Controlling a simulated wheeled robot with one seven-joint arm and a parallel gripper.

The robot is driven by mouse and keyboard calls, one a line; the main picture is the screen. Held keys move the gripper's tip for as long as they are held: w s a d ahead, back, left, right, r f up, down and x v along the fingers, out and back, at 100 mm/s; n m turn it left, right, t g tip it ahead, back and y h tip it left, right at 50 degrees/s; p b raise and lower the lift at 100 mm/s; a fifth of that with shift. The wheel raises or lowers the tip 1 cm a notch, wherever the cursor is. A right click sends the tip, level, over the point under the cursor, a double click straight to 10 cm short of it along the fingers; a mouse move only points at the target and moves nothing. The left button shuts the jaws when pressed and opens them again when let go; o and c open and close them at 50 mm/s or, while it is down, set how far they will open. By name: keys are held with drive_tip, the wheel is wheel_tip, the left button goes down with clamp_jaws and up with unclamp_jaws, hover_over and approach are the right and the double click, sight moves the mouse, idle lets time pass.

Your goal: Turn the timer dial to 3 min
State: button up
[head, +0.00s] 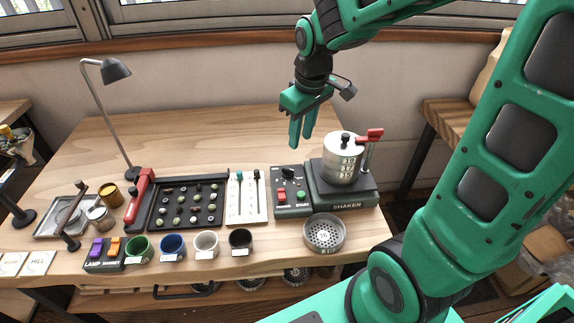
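The timer dial (288,173) looks like a small black knob on top of a dark control box (293,210). A red switch (282,196) and a green button marked START (302,195) sit below the dial on the same box. The dial's scale and pointer are too small to read. My gripper (301,142) points down, above and behind the control box, apart from the dial. Its two green fingers show a narrow gap with nothing between them.
The shaker (343,160), with a steel canister and red lever (369,135), stands right of the box. A white slider panel (247,196) is at its left. A round sieve (324,233) lies in front. The table behind is clear.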

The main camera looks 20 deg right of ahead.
sight(288, 168)
drive_tip(key=w+f+n, duration=0.1)
drive_tip(key=w+f, duration=0.1)
drive_tip(key=f, duration=0.3)
drive_tip(key=w+f+n+g, duration=0.1)
drive_tip(key=w+f, duration=0.1)
drive_tip(key=f, duration=0.3)
drive_tip(key=w+f+n+g, duration=0.1)
drive_tip(key=w+f+n, duration=0.1)
drive_tip(key=f, duration=0.3)
drive_tip(key=shift+a+f, duration=0.25)
drive_tip(key=shift+c, duration=0.3)
clamp_jaws()
